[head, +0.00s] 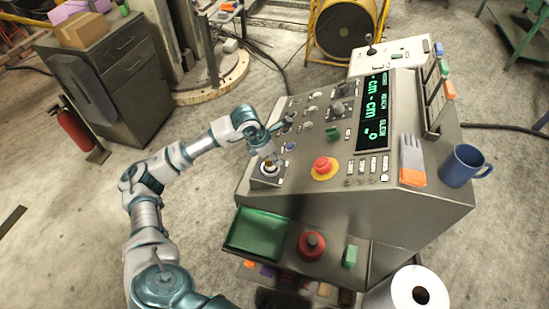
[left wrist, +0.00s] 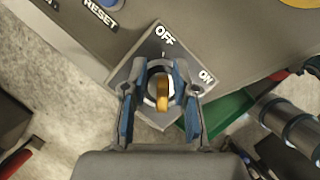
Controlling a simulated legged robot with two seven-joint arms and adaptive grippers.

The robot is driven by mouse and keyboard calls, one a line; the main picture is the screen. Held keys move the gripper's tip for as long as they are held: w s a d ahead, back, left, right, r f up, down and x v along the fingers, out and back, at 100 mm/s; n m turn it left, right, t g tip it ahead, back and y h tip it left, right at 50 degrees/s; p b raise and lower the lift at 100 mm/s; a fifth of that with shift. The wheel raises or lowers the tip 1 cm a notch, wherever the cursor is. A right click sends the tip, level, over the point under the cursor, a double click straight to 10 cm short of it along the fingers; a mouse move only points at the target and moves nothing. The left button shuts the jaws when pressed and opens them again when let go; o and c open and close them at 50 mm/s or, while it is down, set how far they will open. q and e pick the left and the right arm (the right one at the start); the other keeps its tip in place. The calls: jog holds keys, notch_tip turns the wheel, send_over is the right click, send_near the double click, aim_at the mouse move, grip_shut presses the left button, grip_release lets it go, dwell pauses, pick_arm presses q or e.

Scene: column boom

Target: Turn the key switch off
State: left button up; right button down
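The key switch is a square grey plate (head: 257,181) at the near left corner of the console top. In the left wrist view, its plate (left wrist: 157,53) carries the labels OFF at the top and ON to the right. A brass key (left wrist: 163,96) stands in its round collar. The key's flat runs roughly up and down in that picture; I cannot tell surely which label it is set to. My left gripper (head: 269,160) is over the switch. In the left wrist view its fingers (left wrist: 162,80) are open on both sides of the key, with gaps visible. My right gripper is out of view.
A red emergency button (head: 322,166) on a yellow disc sits right of the switch. The console also bears knobs, a display (head: 374,110), a glove (head: 412,160) and a blue mug (head: 466,166). A green tray (head: 258,233) and red knob (head: 311,244) are in front, below.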

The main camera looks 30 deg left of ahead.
pick_arm(q)
jog(key=shift+f, duration=0.1)
jog(key=shift+s+a+r, duration=0.1)
jog(key=shift+s+r, duration=0.05)
jog(key=shift+r, duration=0.35)
jog(key=v, duration=1)
jog(key=shift+a+r, duration=0.2)
jog(key=shift+r, duration=0.15)
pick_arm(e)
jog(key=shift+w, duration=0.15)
